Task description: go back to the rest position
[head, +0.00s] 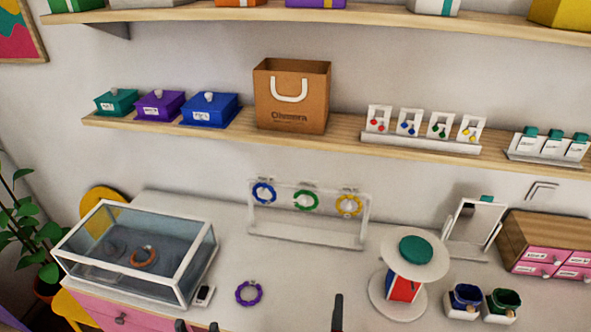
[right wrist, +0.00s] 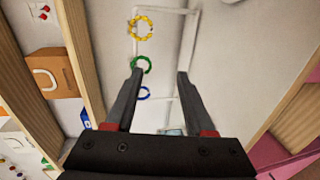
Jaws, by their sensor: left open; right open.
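My left gripper (head: 197,326) shows only as two dark fingertips at the bottom edge of the head view, apart, with nothing seen between them. My right gripper (head: 337,314) shows as a dark finger at the bottom edge, over the counter's front. In the right wrist view my right gripper (right wrist: 158,76) is open and empty, its two fingers spread. Beyond it the white rack (right wrist: 166,10) holds yellow (right wrist: 141,26), green (right wrist: 140,65) and blue rings; the fingers do not visibly grip any of them.
A purple bead ring (head: 248,293) lies on the counter (head: 290,275), right of a glass case (head: 190,280) with an orange ring (head: 144,256). A round stand (head: 414,262), small pots (head: 465,300), a mirror (head: 473,225) and pink drawers (head: 545,255) stand right. Shelves (head: 350,133) run above.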

